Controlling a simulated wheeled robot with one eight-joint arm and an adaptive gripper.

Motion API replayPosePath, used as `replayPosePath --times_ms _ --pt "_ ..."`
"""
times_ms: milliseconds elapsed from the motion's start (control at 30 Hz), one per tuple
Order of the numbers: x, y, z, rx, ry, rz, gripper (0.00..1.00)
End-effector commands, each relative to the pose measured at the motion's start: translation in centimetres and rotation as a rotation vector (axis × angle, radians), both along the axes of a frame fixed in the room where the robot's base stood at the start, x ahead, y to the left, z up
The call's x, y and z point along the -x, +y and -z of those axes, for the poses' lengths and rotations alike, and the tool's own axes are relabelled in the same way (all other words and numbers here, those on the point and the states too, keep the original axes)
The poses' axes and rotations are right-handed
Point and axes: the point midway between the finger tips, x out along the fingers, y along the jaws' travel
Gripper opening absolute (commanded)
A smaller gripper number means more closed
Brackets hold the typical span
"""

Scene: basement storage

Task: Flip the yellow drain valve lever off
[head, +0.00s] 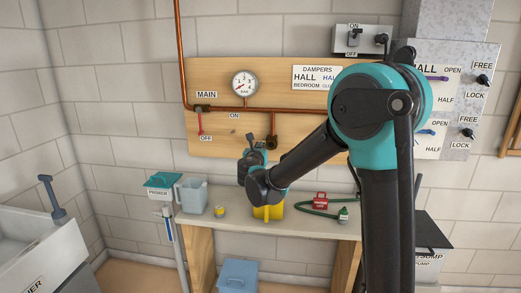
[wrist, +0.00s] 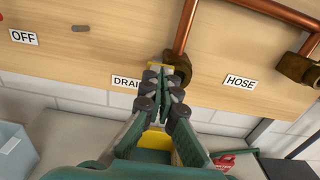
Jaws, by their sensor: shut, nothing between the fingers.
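The yellow drain valve lever (wrist: 157,66) shows in the wrist view just beyond my fingertips, to the left of the brass drain valve body (wrist: 178,68). Only part of the lever is visible, and I cannot tell whether my fingers touch it. The "DRAIN" label (wrist: 125,81) is partly covered by my fingers. My gripper (wrist: 164,78) is shut and empty, its fingertips close to the wooden board. In the head view, my gripper (head: 254,143) is just left of the drain valve (head: 272,143); the lever cannot be made out there.
The main valve's red lever (head: 200,123) hangs down at the left, with a gauge (head: 245,84) to its right.

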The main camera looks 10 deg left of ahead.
Motion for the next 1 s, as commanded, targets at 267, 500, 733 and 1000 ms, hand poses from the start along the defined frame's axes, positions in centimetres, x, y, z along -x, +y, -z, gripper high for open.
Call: replayPosePath --times_ms 267,500,733,1000 --pt "-0.8 -0.1 -2.4 -0.009 0.196 0.001 0.0" --pt "-1.8 -0.1 -4.1 -0.014 0.362 0.002 0.0" --pt "-2.8 -0.2 -5.4 -0.018 0.497 0.001 0.0" --pt "-3.9 -0.2 -6.5 -0.022 0.629 0.001 0.0"
